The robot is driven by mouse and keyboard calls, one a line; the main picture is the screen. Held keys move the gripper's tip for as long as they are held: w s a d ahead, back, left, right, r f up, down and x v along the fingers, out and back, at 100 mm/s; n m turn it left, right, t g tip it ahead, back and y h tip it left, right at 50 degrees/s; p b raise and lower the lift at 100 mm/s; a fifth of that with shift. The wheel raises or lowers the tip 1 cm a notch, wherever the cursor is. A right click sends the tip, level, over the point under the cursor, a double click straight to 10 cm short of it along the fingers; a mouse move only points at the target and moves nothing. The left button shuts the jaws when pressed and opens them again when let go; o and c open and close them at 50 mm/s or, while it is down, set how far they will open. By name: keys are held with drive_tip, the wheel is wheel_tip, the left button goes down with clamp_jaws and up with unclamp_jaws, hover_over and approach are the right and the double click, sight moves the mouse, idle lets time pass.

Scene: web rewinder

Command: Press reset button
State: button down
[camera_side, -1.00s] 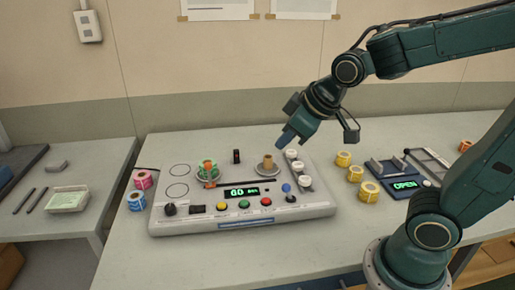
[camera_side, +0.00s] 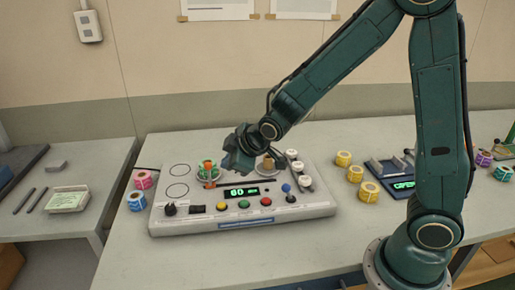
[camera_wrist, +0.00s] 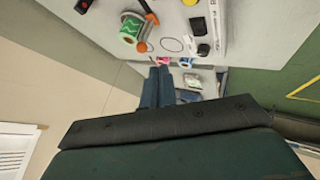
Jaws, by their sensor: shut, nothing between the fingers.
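The light grey rewinder console (camera_side: 180,222) lies on the table. Its front has a yellow button (camera_side: 222,206), a green button (camera_side: 244,204) and a red button (camera_side: 266,202). Their labels are too small to read, so I cannot tell which is the reset. A green display (camera_side: 241,191) sits behind them. My gripper (camera_side: 229,164) is shut and empty above the console's back, beside the green roll (camera_side: 206,167) with its orange part. In the wrist view my shut fingers (camera_wrist: 158,78) point toward the console's left side; the roll (camera_wrist: 130,28) shows there too.
A black knob (camera_side: 170,210) and blue-topped lever (camera_side: 287,189) stand up from the console. White round pieces (camera_side: 292,154) line its right side. Yellow rolls (camera_side: 369,191) lie to the right; pink (camera_side: 143,179) and blue (camera_side: 136,201) rolls lie left. The table front is clear.

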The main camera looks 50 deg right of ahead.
sight(225, 206)
drive_tip(key=shift+w+a+f+n, duration=0.2)
drive_tip(key=shift+w+f+n, duration=0.1)
drive_tip(key=shift+w+f, duration=0.35)
drive_tip(key=shift+w+a+f+n, duration=0.2)
drive_tip(key=shift+w+f+n, duration=0.15)
drive_tip(key=shift+f, duration=0.45)
drive_tip(key=shift+f, duration=0.15)
drive_tip(key=shift+f, duration=4.25)
drive_tip(key=shift+f, duration=0.85)
drive_tip(key=shift+r, duration=0.8)
drive_tip(key=shift+r, duration=0.1)
drive_tip(key=shift+r, duration=2.45)
